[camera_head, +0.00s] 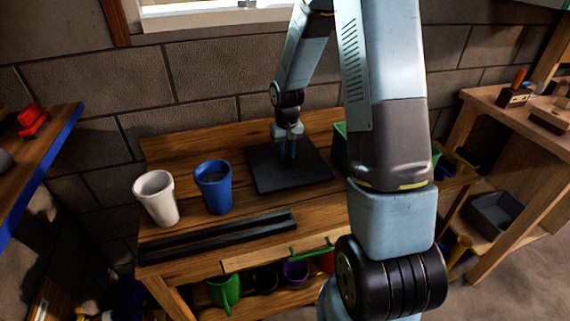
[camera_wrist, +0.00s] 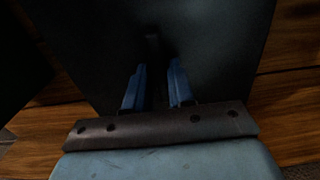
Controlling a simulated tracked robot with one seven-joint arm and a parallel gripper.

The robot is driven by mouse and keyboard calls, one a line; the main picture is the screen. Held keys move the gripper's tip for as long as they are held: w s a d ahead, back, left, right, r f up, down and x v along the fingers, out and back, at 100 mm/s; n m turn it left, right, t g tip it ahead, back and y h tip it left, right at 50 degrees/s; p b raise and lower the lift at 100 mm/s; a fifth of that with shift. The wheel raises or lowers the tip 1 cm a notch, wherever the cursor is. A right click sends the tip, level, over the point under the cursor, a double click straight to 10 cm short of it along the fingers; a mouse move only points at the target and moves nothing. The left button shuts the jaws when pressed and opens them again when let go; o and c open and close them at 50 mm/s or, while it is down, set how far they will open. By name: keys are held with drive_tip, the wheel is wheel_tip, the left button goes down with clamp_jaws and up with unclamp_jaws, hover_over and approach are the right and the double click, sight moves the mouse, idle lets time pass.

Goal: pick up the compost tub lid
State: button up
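The compost tub lid appears to be the flat black square plate (camera_head: 265,178) lying on the wooden bench. It fills much of the wrist view (camera_wrist: 215,35), with a small dark upright handle or knob (camera_wrist: 152,45) near its middle. My gripper (camera_head: 288,155) points down over the plate. In the wrist view its two blue fingers (camera_wrist: 158,66) are apart with a dark gap between them. The knob shows just beyond the fingertips, roughly in line with the gap. The dark picture does not show whether the fingers touch it.
A white cup (camera_head: 157,198) and a blue cup (camera_head: 213,188) stand left of the plate. A long black rail (camera_head: 220,237) lies along the front. A green container (camera_head: 340,150) is partly hidden behind my arm. A brick wall (camera_head: 210,75) stands close behind the bench.

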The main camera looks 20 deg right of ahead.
clamp_jaws()
drive_tip(key=shift+r, duration=0.1)
